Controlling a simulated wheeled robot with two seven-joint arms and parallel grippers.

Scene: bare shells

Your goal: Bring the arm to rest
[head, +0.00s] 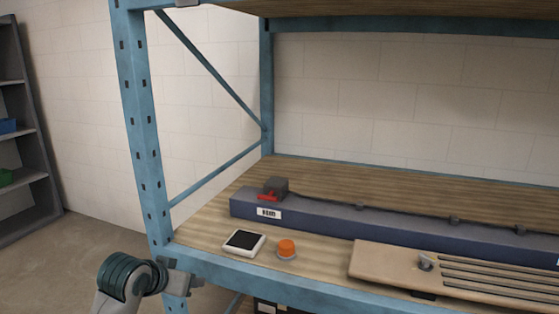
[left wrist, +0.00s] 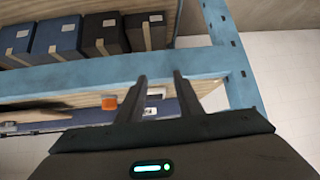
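My left arm (head: 127,278) comes in at the bottom left of the head view. Its gripper (head: 185,277) is in front of the shelf's blue front beam, near the left upright. In the left wrist view the two fingers of my left gripper (left wrist: 159,78) stand apart with nothing between them, so it is open and empty. The blue beam (left wrist: 110,72) shows beyond the fingertips. I cannot tell whether they touch it. My right arm and gripper are not in view.
The blue rack upright (head: 142,130) is close beside the left gripper. On the wooden shelf are a white-framed dark pad (head: 244,242), an orange button (head: 287,247), a long blue-grey rail with a red lever (head: 268,197) and a slotted tan board (head: 385,262). Boxes (left wrist: 102,36) show in the left wrist view.

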